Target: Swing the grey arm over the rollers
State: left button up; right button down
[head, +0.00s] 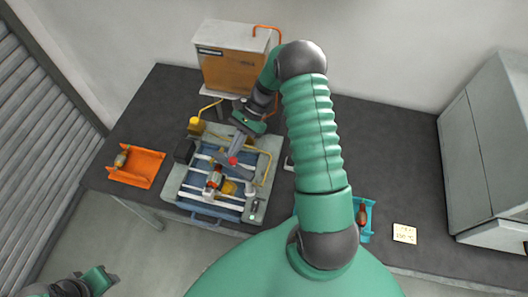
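The winding machine (262,165) sits on the dark table, with a blue bed and pale bars. The grey arm (238,145) slants across its upper middle, with a red part (232,160) on it. Below it, an orange-and-grey armature (214,179) lies over the bed; the rollers under it are too small to make out. My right gripper (246,122) is at the upper end of the grey arm, seemingly touching it; its fingers are too small to read. My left gripper (102,279) is at the lower left, off the table and away from the machine; its opening is unclear.
An orange tray (147,174) with a part in it lies left of the machine. A blue holder (367,228) and a note (404,233) lie to the right. A brown-fronted box (228,72) stands behind; a grey cabinet (478,150) stands at right.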

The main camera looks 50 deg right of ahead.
aim_at(225, 161)
jog(key=a+n+g, duration=0.1)
jog(key=n+g+b, duration=0.1)
jog(key=n, duration=0.1)
jog(key=a+n+g+h, duration=0.1)
jog(key=n+g, duration=0.1)
jog(key=shift+w+a+f, duration=0.15)
jog(key=shift+w+a, duration=0.2)
jog(key=shift+w, duration=0.05)
jog(key=shift+s+a+n, duration=0.15)
jog(key=shift+a+n, duration=0.3)
jog(key=shift+n, duration=0.05)
jog(key=shift+d, duration=0.15)
